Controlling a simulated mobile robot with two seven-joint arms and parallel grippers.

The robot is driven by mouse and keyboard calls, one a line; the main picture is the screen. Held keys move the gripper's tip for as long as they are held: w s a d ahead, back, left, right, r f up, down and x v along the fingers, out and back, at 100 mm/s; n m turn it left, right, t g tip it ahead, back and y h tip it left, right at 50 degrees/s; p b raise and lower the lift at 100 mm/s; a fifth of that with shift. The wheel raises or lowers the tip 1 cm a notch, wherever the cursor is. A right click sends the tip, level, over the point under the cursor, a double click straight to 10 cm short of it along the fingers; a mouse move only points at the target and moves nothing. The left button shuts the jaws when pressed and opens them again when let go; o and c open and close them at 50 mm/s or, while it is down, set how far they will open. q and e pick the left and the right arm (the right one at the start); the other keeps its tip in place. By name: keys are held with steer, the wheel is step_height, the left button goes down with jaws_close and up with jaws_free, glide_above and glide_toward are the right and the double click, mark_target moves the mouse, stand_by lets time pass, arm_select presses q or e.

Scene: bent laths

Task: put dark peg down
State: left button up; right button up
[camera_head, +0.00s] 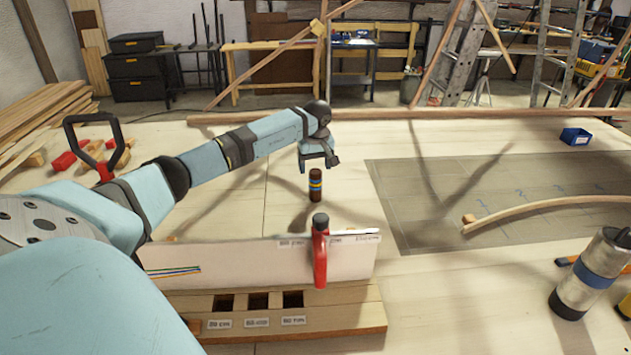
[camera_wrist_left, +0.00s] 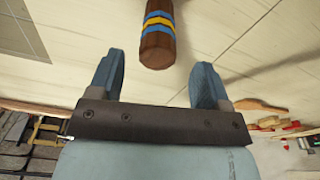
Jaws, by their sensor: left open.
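The dark peg (camera_head: 315,186) is dark brown with blue and yellow bands. It stands upright on the pale table, behind the white board, and nothing grips it. My left gripper (camera_head: 319,164) is open and empty, just above and behind the peg in the head view. In the left wrist view the peg (camera_wrist_left: 158,35) shows beyond the open fingers (camera_wrist_left: 158,72), roughly in line with the gap between them. My right gripper is not in view.
A white board (camera_head: 270,263) with a red clamp (camera_head: 320,262) stands in front of the peg, above a wooden block with several square holes (camera_head: 360,318). A bent lath (camera_head: 545,207) and a metal flask (camera_head: 590,275) are at right. Table around the peg is clear.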

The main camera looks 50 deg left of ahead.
mark_target(316, 171)
arm_select(q)
steer(key=f, duration=0.5)
steer(key=shift+w+a+p, duration=0.25)
steer(key=shift+w+p, duration=0.05)
steer(key=shift+p, duration=0.1)
steer(key=c, duration=0.9)
steer(key=shift+c, duration=1.1)
step_height(316, 171, up, 20)
steer(key=b, duration=0.1)
